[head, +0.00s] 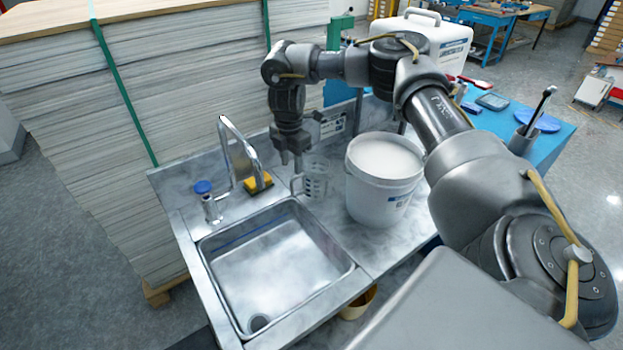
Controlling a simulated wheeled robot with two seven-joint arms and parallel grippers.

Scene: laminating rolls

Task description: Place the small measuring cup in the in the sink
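A small clear measuring cup (316,182) with dark markings stands on the metal counter, between the sink and a white bucket. Its handle is on the left side. The steel sink (270,268) is at the lower left of the cup, and its basin looks empty. My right gripper (291,165) points down at the cup's upper left, close to the handle. The fingers are small and partly overlap the cup in the view, so I cannot tell whether they touch it or how far apart they are. My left gripper is not in view.
A white bucket (383,185) stands close to the right of the cup. A faucet (235,150), a blue-capped tap (205,198) and a yellow sponge (258,183) are behind the sink. Tall stacked sheets (60,120) rise behind the counter. A blue table (550,145) is at the right.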

